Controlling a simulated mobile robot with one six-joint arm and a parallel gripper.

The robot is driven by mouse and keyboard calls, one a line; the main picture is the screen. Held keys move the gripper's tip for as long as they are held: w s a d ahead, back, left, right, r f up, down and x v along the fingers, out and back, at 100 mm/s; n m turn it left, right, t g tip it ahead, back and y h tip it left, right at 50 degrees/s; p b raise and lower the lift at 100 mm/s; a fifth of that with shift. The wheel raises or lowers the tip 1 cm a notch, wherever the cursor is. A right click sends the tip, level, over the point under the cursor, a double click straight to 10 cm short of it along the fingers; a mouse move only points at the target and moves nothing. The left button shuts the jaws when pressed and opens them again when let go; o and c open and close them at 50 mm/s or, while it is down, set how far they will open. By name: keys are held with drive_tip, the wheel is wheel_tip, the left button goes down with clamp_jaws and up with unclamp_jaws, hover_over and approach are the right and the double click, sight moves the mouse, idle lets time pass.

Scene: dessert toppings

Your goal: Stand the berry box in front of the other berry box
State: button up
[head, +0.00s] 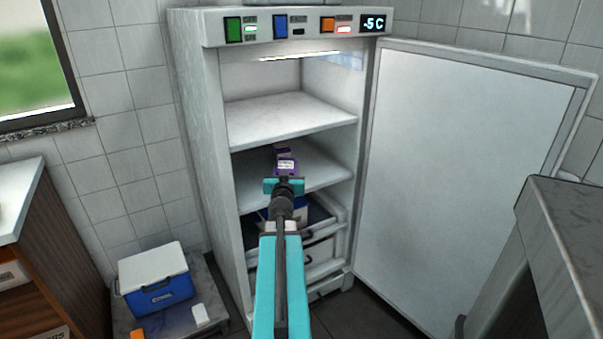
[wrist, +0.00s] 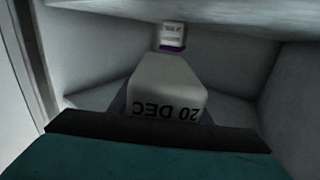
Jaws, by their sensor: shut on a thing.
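My gripper (head: 285,186) reaches into the open freezer at its middle shelf (head: 325,168). It is shut on a purple berry box (head: 287,166) with a pale label. In the wrist view the held box (wrist: 166,82) shows a pale face reading "20 DEC", upside down. The other berry box (head: 281,151) stands farther back on the same shelf, partly hidden behind the held one. It also shows in the wrist view (wrist: 173,38), beyond the held box. I cannot tell whether the held box touches the shelf.
An upper shelf (head: 290,118) hangs above, bare. A pulled-out drawer (head: 318,213) with things in it lies below. The freezer door (head: 450,160) stands wide open at right. A blue and white cooler (head: 158,292) is at lower left. The shelf is free beside the boxes.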

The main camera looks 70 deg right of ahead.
drive_tip(key=s+a+m+g+h+p, duration=0.1)
drive_tip(key=s+a+m+g+p, duration=0.1)
drive_tip(key=s+g+p, duration=0.2)
drive_tip(key=s, duration=0.3)
drive_tip(key=shift+s+f+p, duration=0.15)
drive_tip(key=shift+s+p, duration=0.25)
drive_tip(key=shift+w+d, duration=0.1)
drive_tip(key=shift+d, duration=0.05)
drive_tip(key=shift+w+d+f+b, duration=0.35)
drive_tip(key=shift+w+d, duration=0.65)
drive_tip(key=shift+d, duration=1.3)
drive_tip(key=shift+w+d+f+b, duration=0.1)
drive_tip(key=shift+w+d+b, duration=0.7)
drive_tip(key=shift+d, duration=1.45)
drive_tip(key=shift+w+d+f+b, duration=0.25)
drive_tip(key=shift+w+d, duration=0.95)
drive_tip(key=shift+d, duration=1.1)
drive_tip(key=shift+d, duration=0.1)
drive_tip(key=shift+w+d, duration=0.15)
drive_tip(key=shift+d+f+b, duration=0.2)
drive_tip(key=shift+f+b, duration=0.1)
drive_tip(key=shift+f, duration=0.05)
drive_tip(key=shift+f+b, duration=0.75)
drive_tip(key=shift+f, duration=0.7)
drive_tip(key=shift+a+f, duration=0.1)
drive_tip(key=o, duration=1.3)
